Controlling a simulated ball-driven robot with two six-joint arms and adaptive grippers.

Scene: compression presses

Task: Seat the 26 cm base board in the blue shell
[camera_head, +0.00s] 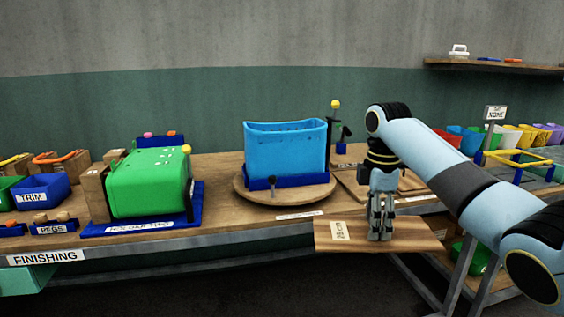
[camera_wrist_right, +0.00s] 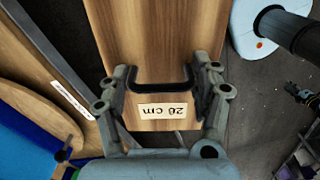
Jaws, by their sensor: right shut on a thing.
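The blue shell (camera_head: 285,148) stands upright, open side up, in a dark blue cradle on a round wooden turntable (camera_head: 247,190) on the bench. The 26 cm base board (camera_head: 400,240) is a flat wooden plank with a white "26 cm" label. My right gripper (camera_head: 381,237) is shut on the board and holds it in front of the bench edge, to the right of the shell. In the right wrist view the board (camera_wrist_right: 160,45) lies between the fingers (camera_wrist_right: 163,85), with its label near the palm. The shell's inner floor is hidden. My left gripper is not seen.
A green shell (camera_head: 150,180) lies on a blue base at the left, near blue bins (camera_head: 42,190). A post with a yellow ball (camera_head: 335,120) stands behind the turntable. A yellow frame (camera_head: 518,160) and several coloured buckets are at the right.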

